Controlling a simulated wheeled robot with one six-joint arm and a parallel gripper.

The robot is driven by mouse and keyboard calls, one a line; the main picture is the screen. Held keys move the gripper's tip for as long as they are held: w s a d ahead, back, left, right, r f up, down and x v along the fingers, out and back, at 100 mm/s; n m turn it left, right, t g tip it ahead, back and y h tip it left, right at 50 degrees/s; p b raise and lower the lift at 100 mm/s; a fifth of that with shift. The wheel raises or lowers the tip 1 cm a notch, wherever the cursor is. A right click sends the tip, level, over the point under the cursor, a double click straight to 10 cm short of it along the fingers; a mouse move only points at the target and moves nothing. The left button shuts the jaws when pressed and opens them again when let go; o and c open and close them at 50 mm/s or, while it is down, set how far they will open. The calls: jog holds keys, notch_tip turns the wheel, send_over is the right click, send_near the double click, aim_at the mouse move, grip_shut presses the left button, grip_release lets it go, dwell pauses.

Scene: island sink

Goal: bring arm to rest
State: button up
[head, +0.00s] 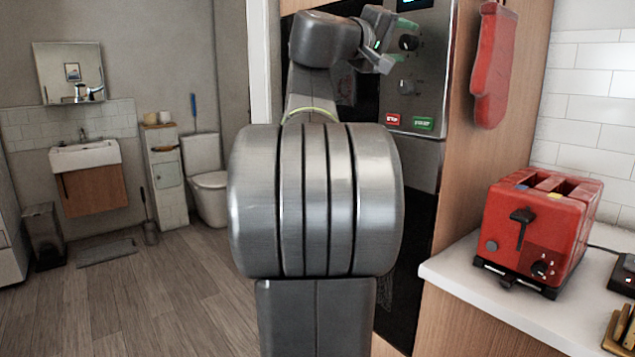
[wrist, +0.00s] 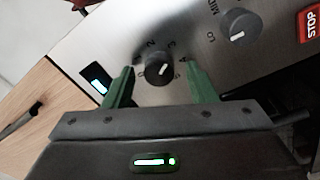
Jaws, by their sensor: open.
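My arm reaches up and forward in the middle of the head view, and its end is in front of the steel control panel (head: 430,65) of a tall built-in appliance. My gripper (wrist: 159,76) is open, with its two green fingers apart on either side of a black numbered knob (wrist: 158,67) in the wrist view. Nothing shows held between the fingers. I cannot tell whether they touch the knob. In the head view my gripper (head: 382,48) is small and partly hidden by my wrist.
A second knob (wrist: 239,24) and a red STOP button (wrist: 309,25) are beside it. A red oven mitt (head: 494,65) hangs right of the panel. A red toaster (head: 535,232) stands on the white counter (head: 480,297). Open wooden floor (head: 165,305) lies to the left.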

jog(key=n+p, duration=0.1)
jog(key=n, duration=0.1)
jog(key=n+p, duration=0.4)
jog(key=shift+r+n+t, duration=0.25)
jog(key=shift+n+t, duration=0.05)
jog(key=shift+n, duration=0.1)
jog(key=n+p, duration=0.2)
jog(key=shift+f+n+p, duration=0.1)
jog(key=shift+n+p, duration=0.2)
jog(key=shift+n, duration=0.1)
jog(key=shift+f+n, duration=0.1)
jog(key=shift+n, duration=0.2)
jog(key=shift+f, duration=0.1)
